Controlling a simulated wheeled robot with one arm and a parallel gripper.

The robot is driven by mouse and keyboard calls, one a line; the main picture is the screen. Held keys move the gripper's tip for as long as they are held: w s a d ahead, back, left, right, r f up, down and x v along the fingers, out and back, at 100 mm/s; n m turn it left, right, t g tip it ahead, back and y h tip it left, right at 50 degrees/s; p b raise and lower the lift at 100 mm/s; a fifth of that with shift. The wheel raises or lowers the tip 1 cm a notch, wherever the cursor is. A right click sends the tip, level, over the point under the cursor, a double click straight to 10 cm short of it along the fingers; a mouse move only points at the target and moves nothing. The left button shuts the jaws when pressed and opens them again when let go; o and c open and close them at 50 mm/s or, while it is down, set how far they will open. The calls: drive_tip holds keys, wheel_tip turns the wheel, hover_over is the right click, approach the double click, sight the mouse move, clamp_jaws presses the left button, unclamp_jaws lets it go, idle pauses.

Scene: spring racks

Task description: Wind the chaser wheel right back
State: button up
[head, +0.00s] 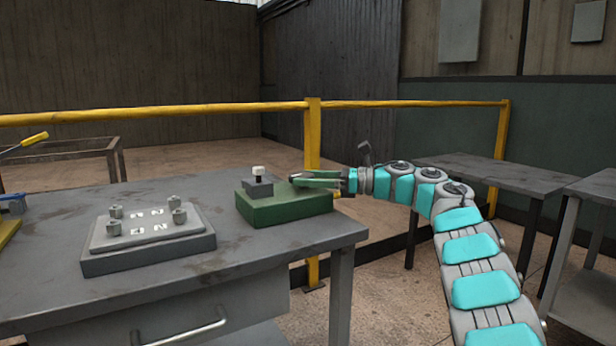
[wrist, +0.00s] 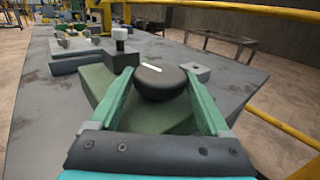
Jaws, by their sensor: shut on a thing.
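A green block (head: 280,212) sits at the right corner of the grey bench. A dark round wheel (wrist: 160,82) with a white line mark stands on the block, between my fingers in the wrist view; the head view mostly hides it behind my gripper. My gripper (head: 305,179) reaches in from the right above the block, and in the wrist view its two green fingers (wrist: 165,98) are shut on the wheel, one on each side. A grey block with a white-topped post (head: 258,172) stands on the block beside the wheel. It also shows in the wrist view (wrist: 119,37).
A grey plate (head: 150,226) with several pegs and white marks lies on the bench to the left. A yellow rail (head: 200,110) runs behind the bench. Another grey table (head: 480,172) stands at the right. A yellow-handled tool (head: 32,139) is at the far left.

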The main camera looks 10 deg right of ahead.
drive_tip(key=shift+w+r+n+g+y+p, duration=0.15)
drive_tip(key=shift+n+g+y+p, duration=0.35)
drive_tip(key=shift+n+g+p, duration=0.65)
drive_tip(key=shift+d+g, duration=0.1)
drive_tip(key=shift+g, duration=0.25)
drive_tip(key=o, duration=1.2)
drive_tip(key=shift+f+b, duration=0.2)
drive_tip(key=shift+b, duration=0.1)
